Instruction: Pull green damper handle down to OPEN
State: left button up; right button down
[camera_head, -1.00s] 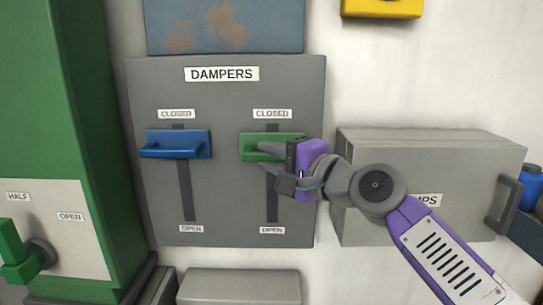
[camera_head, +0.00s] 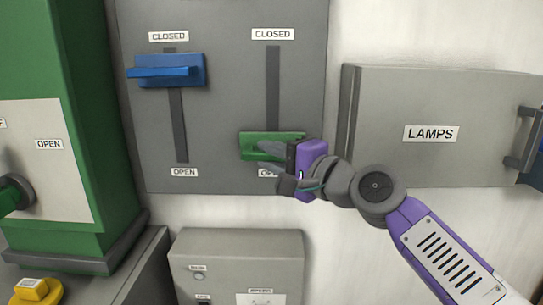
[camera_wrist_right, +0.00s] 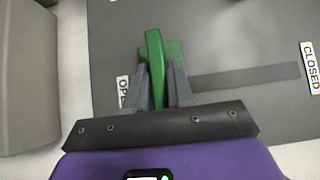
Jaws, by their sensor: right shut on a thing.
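The green damper handle (camera_head: 258,142) sits at the bottom of its dark vertical slot (camera_head: 273,90), just above the OPEN label (camera_head: 265,172), which my gripper partly covers. My right gripper (camera_head: 270,162) reaches in from the right and is shut on the green handle. In the right wrist view the green handle (camera_wrist_right: 155,62) stands between the two grey fingers (camera_wrist_right: 157,90), beside the partly hidden OPEN label. The bare slot runs from there toward the CLOSED label (camera_wrist_right: 311,65). My left gripper is not in view.
The blue damper handle (camera_head: 166,71) is at the top of its slot, near CLOSED. A grey LAMPS box (camera_head: 400,100) is on the wall to the right, near my forearm. A grey box (camera_head: 240,245) is below the panel. A green cabinet (camera_head: 60,60) stands at left.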

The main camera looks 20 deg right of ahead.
jog(key=shift+w+a+f, duration=0.1)
jog(key=shift+f, duration=0.35)
jog(key=c, duration=1.1)
grip_release()
jog(key=shift+s+r, duration=0.15)
jog(key=shift+s, duration=0.05)
jog(key=shift+s+d, duration=0.2)
jog(key=b+v, duration=0.1)
jog(key=v, duration=0.6)
jog(key=shift+b, duration=0.35)
